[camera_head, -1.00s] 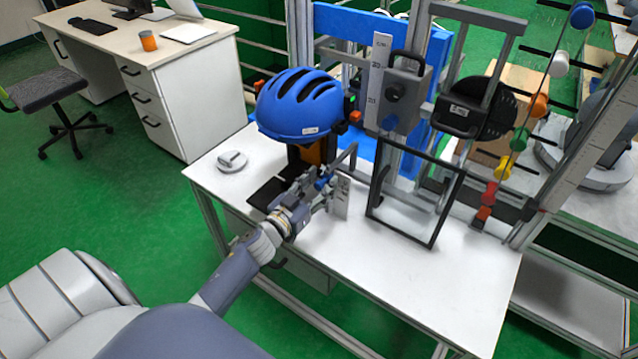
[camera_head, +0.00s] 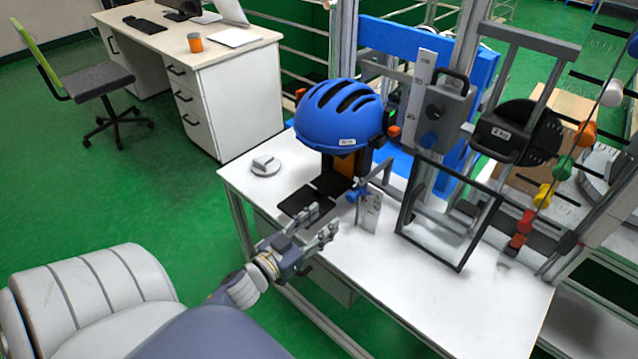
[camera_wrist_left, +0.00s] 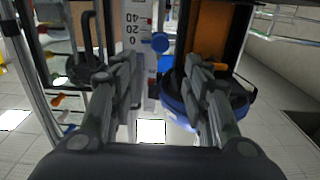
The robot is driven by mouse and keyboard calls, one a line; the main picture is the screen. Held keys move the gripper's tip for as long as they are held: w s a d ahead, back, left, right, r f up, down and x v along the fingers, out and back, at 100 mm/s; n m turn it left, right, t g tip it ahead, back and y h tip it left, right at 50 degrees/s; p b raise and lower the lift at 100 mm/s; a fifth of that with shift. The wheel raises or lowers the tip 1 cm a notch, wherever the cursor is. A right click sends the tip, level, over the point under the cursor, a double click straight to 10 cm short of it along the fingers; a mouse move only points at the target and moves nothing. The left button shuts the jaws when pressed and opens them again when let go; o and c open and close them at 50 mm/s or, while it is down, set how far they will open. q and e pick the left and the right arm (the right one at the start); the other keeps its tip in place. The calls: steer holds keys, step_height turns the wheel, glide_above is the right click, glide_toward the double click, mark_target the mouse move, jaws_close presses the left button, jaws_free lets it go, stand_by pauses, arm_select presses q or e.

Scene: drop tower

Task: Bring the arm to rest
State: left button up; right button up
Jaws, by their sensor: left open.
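My left gripper (camera_head: 322,222) is open and empty. It is over the front edge of the white table, in front of the drop tower. In the left wrist view its two fingers (camera_wrist_left: 165,78) are spread apart with nothing between them. A blue knob (camera_head: 356,194) on the tower's base stands a little beyond the fingertips, apart from them; it also shows in the left wrist view (camera_wrist_left: 160,42). A blue helmet (camera_head: 338,118) sits on the tower's stand above the table. My right gripper is in neither view.
A weight block (camera_head: 515,135) hangs at the right. A desk (camera_head: 235,58) and chair (camera_head: 100,82) stand at the back left over open green floor.

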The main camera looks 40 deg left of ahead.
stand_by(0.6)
arm_select(q)
steer(key=s+d+f+m+g, duration=0.1)
steer(key=s+d+f+g, duration=0.2)
steer(key=s+d+g, duration=0.55)
steer(key=s+d+f+m+g, duration=0.1)
steer(key=s+d+f+g, duration=0.4)
steer(key=s, duration=0.6)
step_height(320, 180, down, 25)
steer(key=s+g, duration=0.2)
steer(key=s+a+f+g+y, duration=0.1)
steer(key=s+a+f, duration=0.1)
steer(key=s+f, duration=1.4)
steer(key=shift+s, duration=0.15)
